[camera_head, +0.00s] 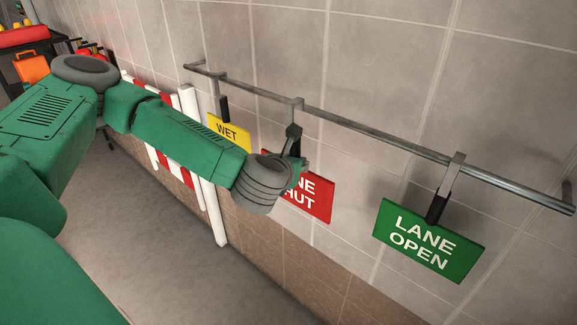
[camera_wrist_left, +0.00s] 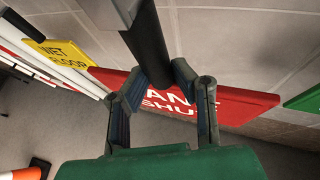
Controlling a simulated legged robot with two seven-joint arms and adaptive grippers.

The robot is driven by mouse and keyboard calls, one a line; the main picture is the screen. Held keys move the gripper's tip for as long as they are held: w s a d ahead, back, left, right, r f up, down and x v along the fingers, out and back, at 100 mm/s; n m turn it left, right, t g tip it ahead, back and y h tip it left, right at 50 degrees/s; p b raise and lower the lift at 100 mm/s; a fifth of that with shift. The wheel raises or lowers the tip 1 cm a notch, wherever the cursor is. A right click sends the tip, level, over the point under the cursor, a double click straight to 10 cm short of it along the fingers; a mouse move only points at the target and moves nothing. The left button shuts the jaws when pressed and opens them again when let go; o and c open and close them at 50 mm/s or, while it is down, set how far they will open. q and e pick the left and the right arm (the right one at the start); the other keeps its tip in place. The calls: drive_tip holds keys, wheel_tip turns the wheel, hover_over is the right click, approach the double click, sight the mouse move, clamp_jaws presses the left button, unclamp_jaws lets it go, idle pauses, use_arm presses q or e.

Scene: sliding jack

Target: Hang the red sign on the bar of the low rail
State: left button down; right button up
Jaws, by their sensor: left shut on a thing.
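The red sign (camera_head: 318,197), lettered in white and partly hidden by my wrist, hangs by a grey hook on the grey wall rail (camera_head: 375,139). Its black grip runs down from the hook. My left gripper (camera_head: 292,148) is at this black grip. In the left wrist view, the fingers of my left gripper (camera_wrist_left: 158,75) are closed around the black grip (camera_wrist_left: 148,45), with the red sign (camera_wrist_left: 225,105) behind them. The hook still looks to be over the bar. I cannot tell which thing is the low rail. My right gripper is out of view.
On the same rail hang a yellow WET FLOOR sign (camera_head: 230,132) to the left and a green LANE OPEN sign (camera_head: 428,240) to the right. A red-and-white striped barrier with white posts (camera_head: 205,180) stands by the wall. A dark cart (camera_head: 50,45) is far left.

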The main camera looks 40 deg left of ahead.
use_arm(q)
drive_tip(key=shift+w+a+f, duration=0.1)
drive_tip(key=shift+w+a, duration=0.1)
drive_tip(key=shift+w, duration=0.4)
drive_tip(key=shift+w+a, duration=0.15)
drive_tip(key=shift+w, duration=0.4)
drive_tip(key=w+f, duration=0.1)
drive_tip(key=w+b, duration=0.1)
drive_tip(key=w, duration=0.1)
drive_tip(key=w+d+f+b, duration=0.1)
drive_tip(key=w, duration=0.1)
drive_tip(key=shift+f, duration=0.35)
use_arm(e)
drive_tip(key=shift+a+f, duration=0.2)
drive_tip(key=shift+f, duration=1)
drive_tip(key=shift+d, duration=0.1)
